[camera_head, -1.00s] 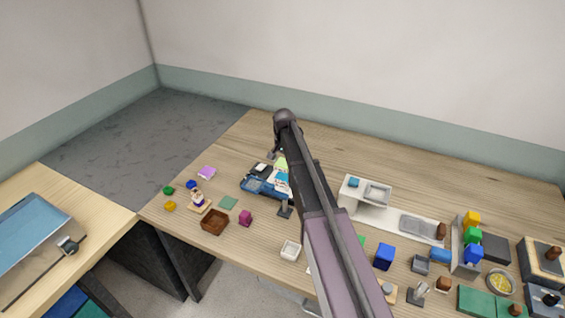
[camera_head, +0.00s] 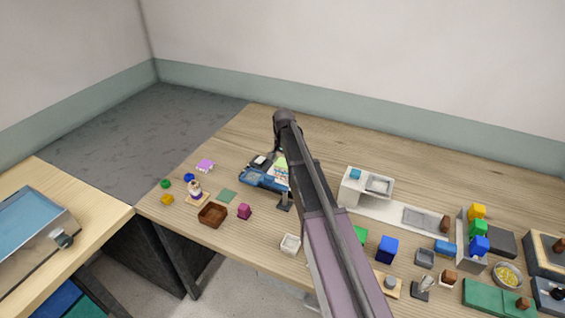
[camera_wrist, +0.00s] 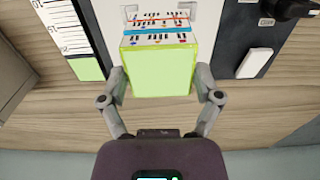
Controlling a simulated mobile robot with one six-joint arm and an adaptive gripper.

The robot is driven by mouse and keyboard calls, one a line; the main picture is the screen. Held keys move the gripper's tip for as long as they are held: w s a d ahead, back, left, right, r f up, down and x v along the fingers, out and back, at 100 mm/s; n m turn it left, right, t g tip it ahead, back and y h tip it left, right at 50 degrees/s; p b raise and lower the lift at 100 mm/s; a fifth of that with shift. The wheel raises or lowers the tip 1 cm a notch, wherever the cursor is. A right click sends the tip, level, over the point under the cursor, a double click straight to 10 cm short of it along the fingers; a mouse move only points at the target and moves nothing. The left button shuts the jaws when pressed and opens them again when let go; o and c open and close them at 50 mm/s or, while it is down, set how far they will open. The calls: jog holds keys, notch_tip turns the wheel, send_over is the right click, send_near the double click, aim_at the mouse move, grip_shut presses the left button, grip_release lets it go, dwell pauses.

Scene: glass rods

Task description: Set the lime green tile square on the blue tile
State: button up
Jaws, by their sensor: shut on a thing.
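In the wrist view my gripper (camera_wrist: 161,78) is shut on a lime green piece (camera_wrist: 160,72), with one finger at each side. Its broad green face points toward the wrist camera. White faces with black marks, a blue band (camera_wrist: 156,31) and an orange line adjoin it above; I cannot tell whether they belong to it. In the head view the lime green piece (camera_head: 280,161) shows beside my arm, which hides part of it. A blue flat piece (camera_head: 262,180) lies on the table just left of it; I cannot tell whether this is the blue tile.
In the wrist view a white ruled strip with a green end (camera_wrist: 88,68) lies left, and a dark panel with a white block (camera_wrist: 254,62) right. A brown box (camera_head: 212,215) and magenta block (camera_head: 244,211) stand nearby. The table's back is clear.

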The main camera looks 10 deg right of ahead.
jog(key=o, duration=1)
jog(key=shift+o, duration=0.2)
jog(key=shift+r, duration=0.2)
